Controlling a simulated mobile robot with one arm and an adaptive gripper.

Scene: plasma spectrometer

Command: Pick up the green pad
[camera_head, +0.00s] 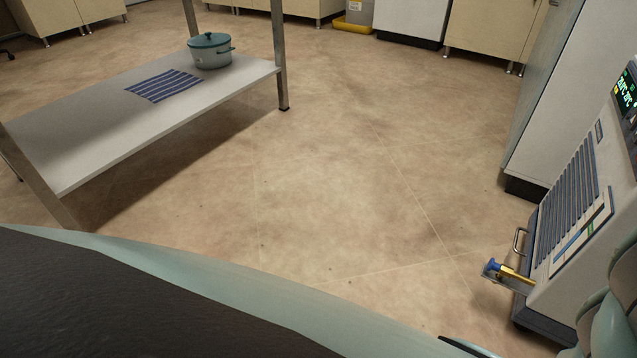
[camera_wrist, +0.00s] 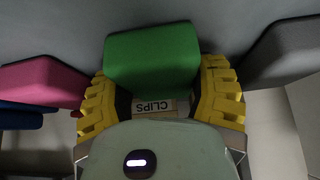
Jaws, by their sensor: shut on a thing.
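The green pad (camera_wrist: 152,62) shows in the wrist view as a thick, soft-looking block at the upper middle. My gripper (camera_wrist: 160,88) has its two yellow ribbed fingers on either side of the pad, one at its left edge and one at its right edge, shut on it. The pad and my gripper's fingers do not show in the head view.
In the wrist view, a pink block (camera_wrist: 45,80) and a blue one (camera_wrist: 30,116) lie left, a grey block (camera_wrist: 284,52) right. In the head view, a shelf (camera_head: 110,125) bears a pot (camera_head: 210,52); an instrument (camera_head: 575,225) stands right; the middle floor is clear.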

